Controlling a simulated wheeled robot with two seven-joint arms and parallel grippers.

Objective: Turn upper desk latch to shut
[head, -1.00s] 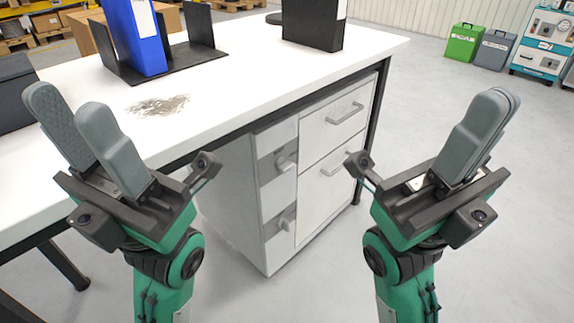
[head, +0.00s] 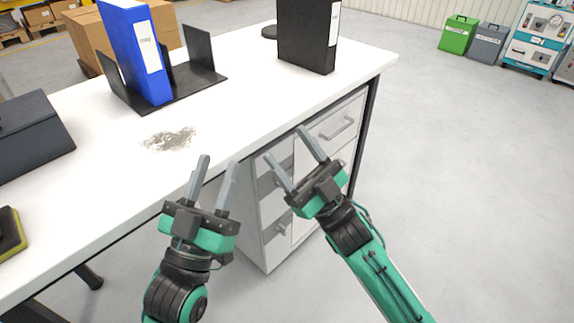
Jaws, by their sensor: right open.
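The white and grey desk drawer cabinet (head: 335,150) stands under the right part of the desk. A lower latch (head: 281,228) shows on its narrow left panel. The upper latch on that panel cannot be made out clearly, as my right gripper (head: 284,142) is in front of its place. My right gripper is open, its fingers pointing up and left before the upper part of the cabinet; I cannot tell whether it touches. My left gripper (head: 219,160) is open and empty, by the desk's front edge, left of the cabinet.
The white desk (head: 240,105) carries a blue binder (head: 137,50) in a black rack, a black binder (head: 308,35), a grey smudge (head: 170,139) and a dark box (head: 30,140). The floor to the right is clear, with bins (head: 459,33) far back.

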